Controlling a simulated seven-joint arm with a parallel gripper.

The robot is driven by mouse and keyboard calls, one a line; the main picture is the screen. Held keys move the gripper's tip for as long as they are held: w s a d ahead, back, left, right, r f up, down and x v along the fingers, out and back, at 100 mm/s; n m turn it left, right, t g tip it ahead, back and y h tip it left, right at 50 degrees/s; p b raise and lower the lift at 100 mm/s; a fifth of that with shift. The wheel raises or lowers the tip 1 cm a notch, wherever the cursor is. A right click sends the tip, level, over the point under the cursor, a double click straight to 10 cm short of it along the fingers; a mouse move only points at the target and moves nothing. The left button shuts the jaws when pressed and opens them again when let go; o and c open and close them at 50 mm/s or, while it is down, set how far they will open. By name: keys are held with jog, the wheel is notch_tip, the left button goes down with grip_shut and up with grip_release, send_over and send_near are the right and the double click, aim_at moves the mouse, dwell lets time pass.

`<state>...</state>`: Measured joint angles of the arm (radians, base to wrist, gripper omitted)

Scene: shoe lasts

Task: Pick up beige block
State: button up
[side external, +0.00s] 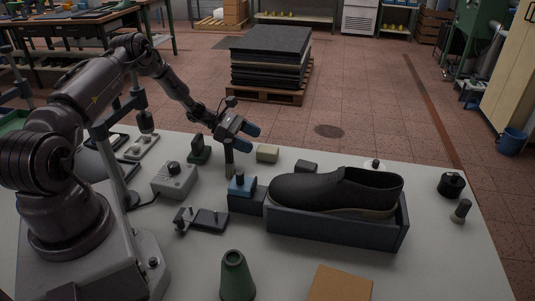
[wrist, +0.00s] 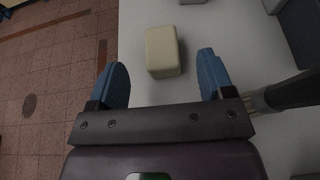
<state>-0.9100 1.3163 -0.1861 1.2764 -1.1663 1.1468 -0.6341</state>
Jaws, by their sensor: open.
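The beige block (side external: 267,153) is a small rounded box lying on the white table near its back edge. In the wrist view the beige block (wrist: 162,51) sits ahead of and between the two blue fingertips, apart from both. My gripper (side external: 252,139) is open and empty, above the table just left of the block in the side view. In the wrist view my gripper (wrist: 160,82) shows its two blue fingers spread wider than the block.
A dark shoe (side external: 335,190) rests in a grey tray (side external: 340,231) to the right. A blue block (side external: 242,186), a grey control box (side external: 174,181), a dark small block (side external: 306,166) and a green cone (side external: 236,278) stand on the table. The back table edge is close to the block.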

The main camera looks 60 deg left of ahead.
aim_at(266, 149)
jog(key=x, duration=0.6)
jog(key=shift+f, duration=0.4)
jog(key=shift+c, duration=0.4)
jog(key=c, duration=0.9)
